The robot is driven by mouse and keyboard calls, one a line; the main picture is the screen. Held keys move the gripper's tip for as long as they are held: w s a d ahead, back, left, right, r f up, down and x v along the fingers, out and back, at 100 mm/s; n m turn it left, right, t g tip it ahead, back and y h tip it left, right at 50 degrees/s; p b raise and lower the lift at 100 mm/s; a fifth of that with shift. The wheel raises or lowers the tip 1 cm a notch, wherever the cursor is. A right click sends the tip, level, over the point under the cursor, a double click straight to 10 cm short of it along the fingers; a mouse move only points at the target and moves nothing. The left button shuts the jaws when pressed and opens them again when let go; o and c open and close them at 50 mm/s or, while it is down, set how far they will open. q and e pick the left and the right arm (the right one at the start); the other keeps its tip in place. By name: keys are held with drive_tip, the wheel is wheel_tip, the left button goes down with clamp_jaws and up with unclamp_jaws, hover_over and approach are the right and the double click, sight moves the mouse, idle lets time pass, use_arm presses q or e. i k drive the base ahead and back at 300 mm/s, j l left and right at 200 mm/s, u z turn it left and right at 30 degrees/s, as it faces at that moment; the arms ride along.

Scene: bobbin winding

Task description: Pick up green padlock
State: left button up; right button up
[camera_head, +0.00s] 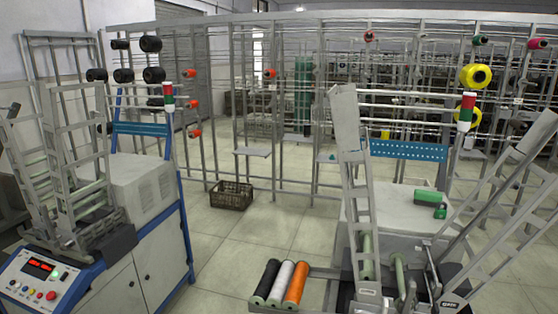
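Two small green things lie on the white top of the right-hand machine (395,215). Neither of my grippers shows in the head view.
A winding machine with a blue-edged control panel (40,280) stands at the left. Black, white and orange spools (281,283) lie at the front middle. A dark crate (232,195) sits on the floor by the rack. The tiled floor between the machines is clear.

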sight(439, 214)
drive_tip(key=l+z, duration=0.3)
drive_tip(key=z, duration=0.15)
drive_tip(key=l+z, duration=0.3)
drive_tip(key=z, duration=0.15)
drive_tip(key=i+l+z, duration=0.4)
drive_tip(key=l, duration=0.35)
drive_tip(key=i+l+z, duration=0.4)
drive_tip(key=i+l, duration=0.2)
drive_tip(key=i+l+u, duration=0.1)
drive_tip(key=i, duration=0.35)
drive_tip(key=i+l+u, duration=0.1)
drive_tip(key=i, duration=0.3)
drive_tip(key=i+u, duration=0.3)
drive_tip(key=u, duration=0.15)
drive_tip(key=i+u, duration=0.3)
drive_tip(key=u, duration=0.2)
drive_tip(key=i+l+u, duration=0.1)
drive_tip(key=i+u, duration=0.15)
drive_tip(key=u, duration=0.2)
drive_tip(key=i+l+u, duration=0.25)
drive_tip(key=u, duration=0.2)
drive_tip(key=i+l+u, duration=0.25)
drive_tip(key=u, duration=0.15)
drive_tip(key=i+l+u, duration=0.2)
drive_tip(key=u, duration=0.15)
drive_tip(key=i+l+u, duration=0.1)
drive_tip(key=l+u, duration=0.3)
drive_tip(key=i+l+u, duration=0.1)
drive_tip(key=l+u, duration=0.7)
drive_tip(key=l, duration=0.1)
